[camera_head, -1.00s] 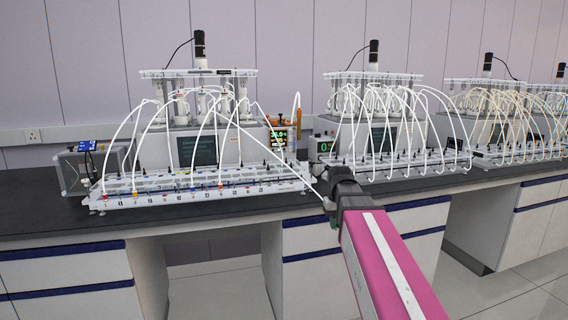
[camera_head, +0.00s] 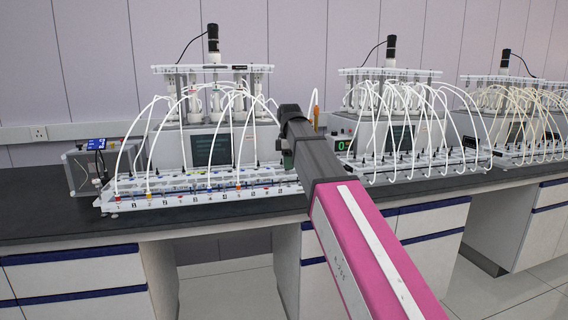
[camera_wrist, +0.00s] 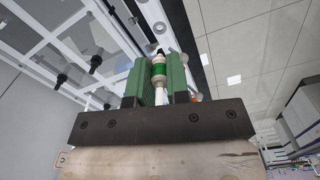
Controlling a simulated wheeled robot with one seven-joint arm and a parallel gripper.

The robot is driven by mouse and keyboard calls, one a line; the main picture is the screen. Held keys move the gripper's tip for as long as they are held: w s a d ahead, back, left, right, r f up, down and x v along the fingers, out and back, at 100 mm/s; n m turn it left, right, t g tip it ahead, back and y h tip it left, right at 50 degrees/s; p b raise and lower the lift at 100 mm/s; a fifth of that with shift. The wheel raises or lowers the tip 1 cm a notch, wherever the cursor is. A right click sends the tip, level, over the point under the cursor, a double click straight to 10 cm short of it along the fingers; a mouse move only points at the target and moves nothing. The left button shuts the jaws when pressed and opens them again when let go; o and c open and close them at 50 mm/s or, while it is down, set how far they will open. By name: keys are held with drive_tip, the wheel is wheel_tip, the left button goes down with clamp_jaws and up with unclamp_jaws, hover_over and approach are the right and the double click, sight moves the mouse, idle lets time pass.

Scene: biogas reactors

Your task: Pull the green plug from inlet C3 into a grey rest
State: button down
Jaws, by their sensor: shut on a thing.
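In the wrist view, the green-banded plug (camera_wrist: 158,70) is between the two green fingers of my gripper (camera_wrist: 158,64). The fingers are shut on it, and a pale, light-coloured end shows at its top. In the head view, my gripper (camera_head: 287,158) is in front of the right end of the nearest reactor's white front rack (camera_head: 215,190). The plug is hidden there behind the gripper. Coloured fittings sit along the rack, several with white tubes arching to them. I cannot pick out inlet C3 or a grey rest.
The nearest reactor (camera_head: 209,150) stands behind the rack, with tubes arching over it. A second reactor (camera_head: 395,135) with dense tubes stands to the right.

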hover_over(289, 189)
drive_tip(key=w, duration=0.1)
drive_tip(key=shift+f, duration=2.45)
drive_tip(key=shift+f, duration=0.95)
idle(0.7)
drive_tip(key=c, duration=1)
unclamp_jaws()
drive_tip(key=shift+w, duration=0.1)
wheel_tip(289, 189, up, 11)
drive_tip(key=shift+f, duration=0.2)
drive_tip(key=shift+r, duration=0.1)
